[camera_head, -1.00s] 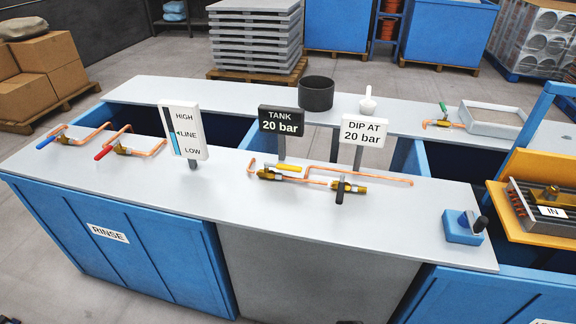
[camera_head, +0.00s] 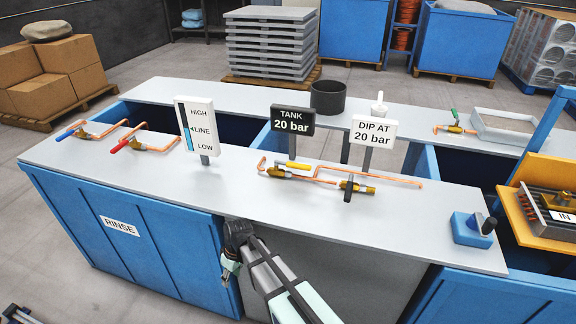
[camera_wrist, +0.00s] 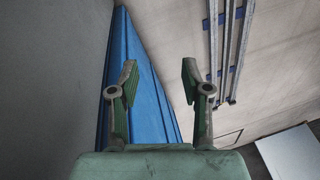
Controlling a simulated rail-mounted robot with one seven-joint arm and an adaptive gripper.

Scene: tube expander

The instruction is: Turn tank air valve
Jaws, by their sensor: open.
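A brass valve with a yellow lever (camera_head: 298,166) sits on a copper pipe behind the counter's front edge, beside the black sign (camera_head: 292,120) reading TANK 20 bar. The lever lies roughly along the pipe. A second brass valve with a black handle (camera_head: 348,188) sits to its right, by the white sign (camera_head: 375,132) reading DIP AT 20 bar. Which one is the tank air valve is not labelled. My gripper (camera_head: 228,272) hangs in front of the counter, below its top, apart from both valves. In the wrist view my gripper (camera_wrist: 158,82) is open and empty.
The grey counter top (camera_head: 250,205) is clear in front of the pipes. A level sign (camera_head: 199,127), red-handled valve (camera_head: 119,146) and blue-handled valve (camera_head: 66,135) stand left. A blue switch box (camera_head: 468,229) stands right. A dark pot (camera_head: 328,97) is behind.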

